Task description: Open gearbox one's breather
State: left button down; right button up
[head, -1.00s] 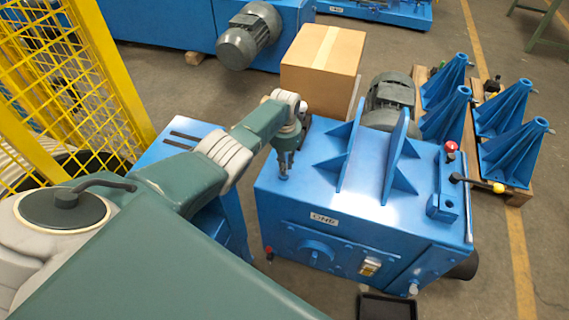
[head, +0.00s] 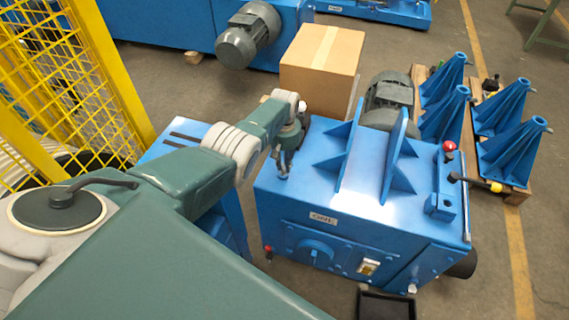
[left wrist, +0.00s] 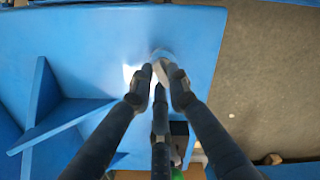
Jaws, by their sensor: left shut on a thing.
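Gearbox one (head: 290,207) is a blue housing with a small white label on its front face, in the middle of the head view. Its breather (head: 283,177) is a small blue fitting on the top near the left edge. My left gripper (head: 284,164) points down at it from above. In the left wrist view my left gripper's dark fingertips (left wrist: 160,74) are closed around the small grey-blue breather top (left wrist: 162,55). The fingers hide most of the breather. My right gripper is in neither view.
Two upright blue fins (head: 347,160) stand on the gearbox top, right of the gripper. A cardboard box (head: 322,65) and a grey motor (head: 389,97) are behind. A yellow mesh guard (head: 60,90) is at the left. Blue brackets (head: 512,145) stand on a pallet at the right.

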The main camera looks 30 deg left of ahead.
pick_arm(q)
jog(key=n, duration=0.8)
jog(key=shift+a, duration=0.15)
jog(key=shift+n, duration=0.4)
jog(key=c, duration=1.7)
grip_release()
jog(key=shift+w+f, duration=0.1)
jog(key=shift+o, duration=0.2)
notch_tip(320, 180, up, 12)
